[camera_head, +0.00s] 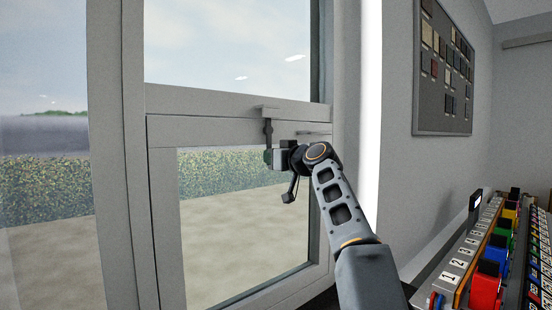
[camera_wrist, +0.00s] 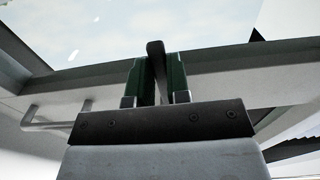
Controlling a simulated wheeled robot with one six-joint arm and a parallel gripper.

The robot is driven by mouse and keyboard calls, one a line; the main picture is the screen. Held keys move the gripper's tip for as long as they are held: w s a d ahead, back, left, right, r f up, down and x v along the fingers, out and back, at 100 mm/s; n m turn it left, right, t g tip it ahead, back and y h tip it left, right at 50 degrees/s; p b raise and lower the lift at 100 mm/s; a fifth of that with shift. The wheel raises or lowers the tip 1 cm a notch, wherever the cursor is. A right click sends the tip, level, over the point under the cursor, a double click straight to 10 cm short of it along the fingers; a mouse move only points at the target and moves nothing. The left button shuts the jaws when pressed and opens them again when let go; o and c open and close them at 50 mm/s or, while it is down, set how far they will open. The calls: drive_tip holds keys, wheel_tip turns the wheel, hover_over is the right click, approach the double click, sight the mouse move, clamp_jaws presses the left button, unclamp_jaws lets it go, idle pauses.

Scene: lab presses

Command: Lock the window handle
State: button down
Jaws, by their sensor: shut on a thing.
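The window handle (camera_head: 268,132) is a dark, narrow lever on the frame near the top right of the lower sash. It points down from a small light ledge. My gripper (camera_head: 269,156) is at its lower end, reaching in from the right. In the wrist view, my gripper (camera_wrist: 157,72) has its two green fingers on either side of the dark handle bar (camera_wrist: 155,48), shut on it. The lower end of the handle is hidden by the gripper. The lower sash (camera_head: 215,134) appears closed against the frame.
A sample board (camera_head: 443,70) hangs on the right wall. A bench with coloured, numbered parts (camera_head: 490,262) stands at the lower right.

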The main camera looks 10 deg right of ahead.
drive_tip(key=c, duration=1.1)
unclamp_jaws()
drive_tip(key=shift+s, duration=0.1)
drive_tip(key=b+v, duration=0.5)
drive_tip(key=v, duration=0.8)
drive_tip(key=shift+s+d, duration=0.15)
drive_tip(key=shift+s, duration=0.15)
